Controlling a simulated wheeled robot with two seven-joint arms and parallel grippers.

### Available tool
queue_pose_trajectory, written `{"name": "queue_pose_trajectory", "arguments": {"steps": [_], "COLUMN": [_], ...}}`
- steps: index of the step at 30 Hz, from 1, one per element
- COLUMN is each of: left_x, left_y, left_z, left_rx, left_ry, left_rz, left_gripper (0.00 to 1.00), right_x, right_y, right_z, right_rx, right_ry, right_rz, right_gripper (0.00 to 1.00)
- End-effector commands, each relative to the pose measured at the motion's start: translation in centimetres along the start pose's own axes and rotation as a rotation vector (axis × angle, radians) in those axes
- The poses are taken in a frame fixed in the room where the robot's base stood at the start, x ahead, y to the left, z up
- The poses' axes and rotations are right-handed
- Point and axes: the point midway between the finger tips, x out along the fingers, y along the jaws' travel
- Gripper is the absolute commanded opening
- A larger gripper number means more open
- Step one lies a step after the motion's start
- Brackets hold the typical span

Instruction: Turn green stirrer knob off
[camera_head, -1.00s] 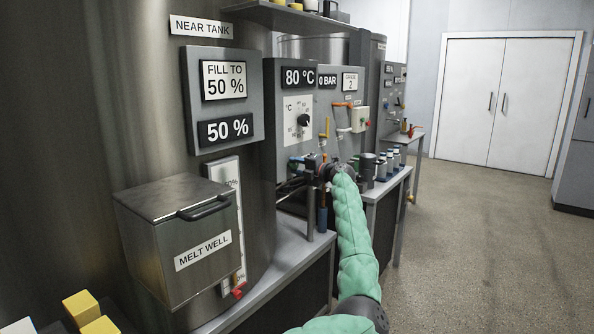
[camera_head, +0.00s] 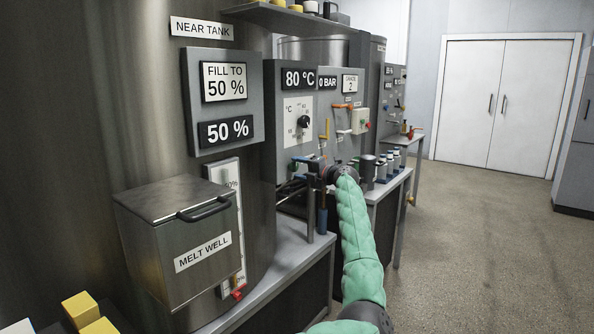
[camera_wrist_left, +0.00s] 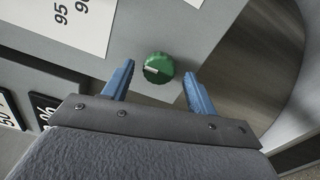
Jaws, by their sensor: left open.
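The green stirrer knob (camera_wrist_left: 158,67) is round with a white pointer mark and sits on a grey panel in the left wrist view. In the head view it shows as a small green spot (camera_head: 293,166) low on the panel under the dial. My left gripper (camera_wrist_left: 158,70) is open, with one blue finger on each side of the knob in the picture. Gaps show between the knob and both fingers. I cannot tell how far the fingertips are from the panel. In the head view the left gripper (camera_head: 311,164) is small and partly hidden by its own wrist. My right gripper is not in view.
The melt well box (camera_head: 182,240) stands at the near left. An 80 °C panel with a black dial (camera_head: 303,122) is above the gripper. An orange-handled valve (camera_head: 342,106) and several bottles on a side bench (camera_head: 393,186) are to the right. The floor at right is clear.

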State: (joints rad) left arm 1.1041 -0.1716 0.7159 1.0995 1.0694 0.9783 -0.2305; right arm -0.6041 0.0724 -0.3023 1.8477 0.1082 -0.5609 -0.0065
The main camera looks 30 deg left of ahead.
Motion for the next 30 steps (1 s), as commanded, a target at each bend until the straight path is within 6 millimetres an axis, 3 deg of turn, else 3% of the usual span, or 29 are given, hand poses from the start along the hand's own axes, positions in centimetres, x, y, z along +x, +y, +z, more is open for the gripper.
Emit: {"name": "queue_pose_trajectory", "arguments": {"steps": [6, 12, 30], "left_x": [-3.5, -5.8, -6.5], "left_y": [-0.2, -0.2, -0.1], "left_z": [0.0, 0.0, 0.0], "left_rx": [0.0, 0.0, 0.0], "left_ry": [-0.001, 0.0, 0.0], "left_rz": [-0.001, -0.001, -0.001], "left_gripper": [0.57, 0.57, 0.57], "right_x": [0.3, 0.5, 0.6], "right_y": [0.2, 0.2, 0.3], "right_z": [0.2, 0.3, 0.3], "right_rx": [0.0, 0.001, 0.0], "right_ry": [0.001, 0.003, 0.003], "right_rz": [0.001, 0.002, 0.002], "right_gripper": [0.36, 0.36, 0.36]}}
